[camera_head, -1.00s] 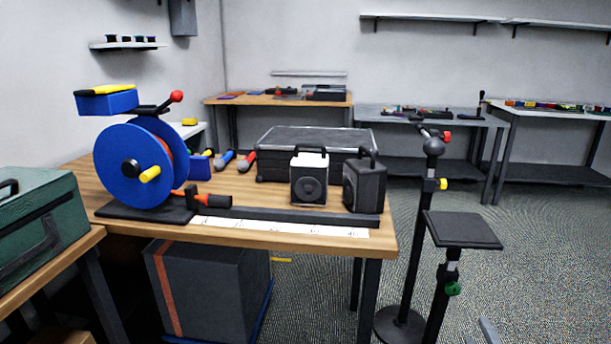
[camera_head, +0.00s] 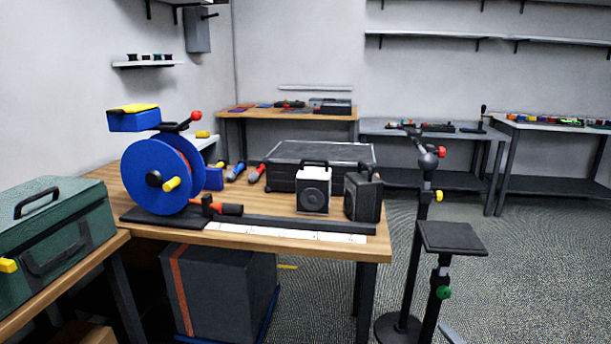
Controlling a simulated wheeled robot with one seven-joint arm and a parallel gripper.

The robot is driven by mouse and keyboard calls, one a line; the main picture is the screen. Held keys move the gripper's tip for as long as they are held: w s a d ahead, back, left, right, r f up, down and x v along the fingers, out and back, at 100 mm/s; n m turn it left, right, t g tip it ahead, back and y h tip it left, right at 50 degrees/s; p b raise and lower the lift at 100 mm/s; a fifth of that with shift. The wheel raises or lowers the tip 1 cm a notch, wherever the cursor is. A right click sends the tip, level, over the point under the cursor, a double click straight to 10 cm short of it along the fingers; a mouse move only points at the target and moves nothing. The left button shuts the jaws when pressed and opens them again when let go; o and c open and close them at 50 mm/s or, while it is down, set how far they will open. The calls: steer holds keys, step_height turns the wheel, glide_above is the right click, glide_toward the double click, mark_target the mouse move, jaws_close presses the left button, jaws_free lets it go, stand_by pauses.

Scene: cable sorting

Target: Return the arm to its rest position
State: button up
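My gripper is not recognisable in the head view, so whether it holds anything cannot be seen. A small grey piece at the bottom edge, right of centre, may be part of my arm. A blue cable reel (camera_head: 158,172) with a yellow knob stands upright on a black base at the left of the wooden workbench (camera_head: 285,252). A small blue box with a yellow top (camera_head: 134,118) sits above the reel. Two small black speaker-like boxes (camera_head: 313,198) stand at the bench's right, in front of a black case (camera_head: 285,160).
A green toolbox (camera_head: 55,235) sits on a table at the left. A black stand with a flat square plate (camera_head: 451,238) rises at the right, beside a taller pole (camera_head: 424,205). Back benches hold small parts. The carpet at right (camera_head: 540,275) is clear.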

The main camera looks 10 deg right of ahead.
steer(key=a+r+n+g+y+p, duration=0.2)
steer(key=a+r+n+g+p, duration=0.2)
steer(key=a+r+n+p, duration=0.4)
steer(key=a+r+n+g+y+p, duration=0.2)
steer(key=a+r+n+g+p, duration=0.3)
steer(key=a, duration=0.6)
steer(key=s+a+r+n+g+h+p, duration=0.2)
steer(key=s+a+r+p, duration=0.1)
steer(key=s+r+p, duration=0.3)
steer(key=s+a+r+n+g+h+p, duration=0.1)
steer(key=s+a+r+n+h+p, duration=0.1)
steer(key=s+r+p, duration=0.4)
step_height(320, 180, up, 6)
steer(key=shift+s+a+f+n+g, duration=0.15)
steer(key=shift+a+f+n+g, duration=0.05)
steer(key=shift+a+n+g, duration=0.2)
